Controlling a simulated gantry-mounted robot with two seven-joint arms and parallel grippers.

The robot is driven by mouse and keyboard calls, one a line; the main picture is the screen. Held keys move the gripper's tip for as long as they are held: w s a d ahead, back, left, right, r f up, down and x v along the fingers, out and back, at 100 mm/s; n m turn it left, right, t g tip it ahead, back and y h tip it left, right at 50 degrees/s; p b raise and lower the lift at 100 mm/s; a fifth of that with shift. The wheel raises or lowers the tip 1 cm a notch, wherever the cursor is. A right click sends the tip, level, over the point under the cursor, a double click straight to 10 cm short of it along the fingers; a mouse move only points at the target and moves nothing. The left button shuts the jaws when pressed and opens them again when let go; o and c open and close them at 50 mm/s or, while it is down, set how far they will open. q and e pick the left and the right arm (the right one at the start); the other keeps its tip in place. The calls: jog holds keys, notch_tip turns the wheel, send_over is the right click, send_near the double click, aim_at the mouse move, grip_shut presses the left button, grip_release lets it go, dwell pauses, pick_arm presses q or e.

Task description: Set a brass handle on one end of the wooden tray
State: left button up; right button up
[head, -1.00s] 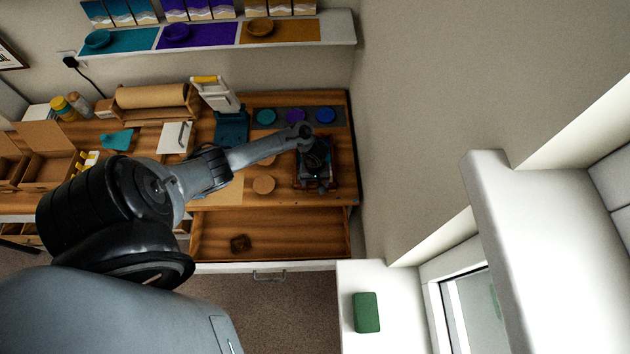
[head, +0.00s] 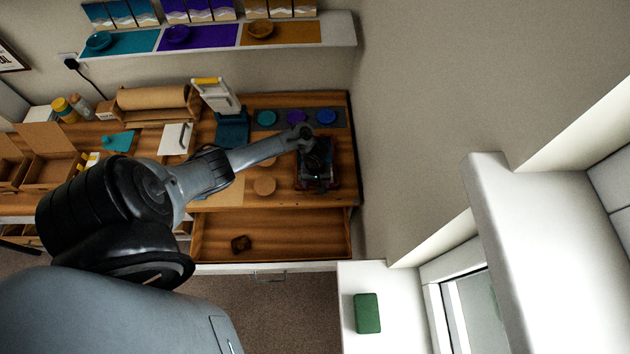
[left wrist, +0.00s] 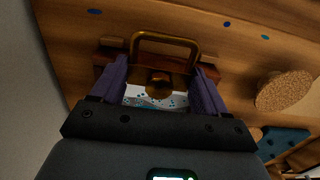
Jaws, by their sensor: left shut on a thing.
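The wooden tray (head: 334,183) stands at the right end of the bench in the head view, largely hidden under my left gripper (head: 319,170). In the left wrist view its red-brown end (left wrist: 108,55) lies just beyond the fingertips, with a pale, teal-speckled surface inside. A brass handle (left wrist: 165,37), a squared arch, shows at this end. My left gripper (left wrist: 162,78) has its two purple fingers at the sides of the handle and appears shut on it. Whether the handle's feet touch the tray cannot be told. A round brass-brown piece (left wrist: 159,85) shows between the fingers. My right gripper is out of view.
Teal, purple and blue discs (head: 296,116) lie behind the tray. Round cork coasters (head: 264,186) lie to its left. An open drawer (head: 290,232) with a small brown item is in front. A wall stands close on the right.

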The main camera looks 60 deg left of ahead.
pick_arm(q)
jog(key=shift+s+f, duration=0.25)
jog(key=shift+f, duration=0.25)
jog(key=shift+s+f, duration=0.2)
jog(key=shift+f, duration=0.25)
jog(key=o, duration=0.8)
jog(key=shift+c, duration=0.2)
jog(key=o, duration=0.4)
jog(key=shift+w+d, duration=0.2)
jog(key=shift+w, duration=0.15)
jog(key=shift+s+a, duration=0.1)
jog(key=shift+r, duration=0.15)
jog(key=shift+r+p, duration=0.5)
jog(key=shift+p, duration=0.1)
notch_tip(320, 180, up, 5)
jog(key=p, duration=0.5)
jog(key=shift+r, duration=1.35)
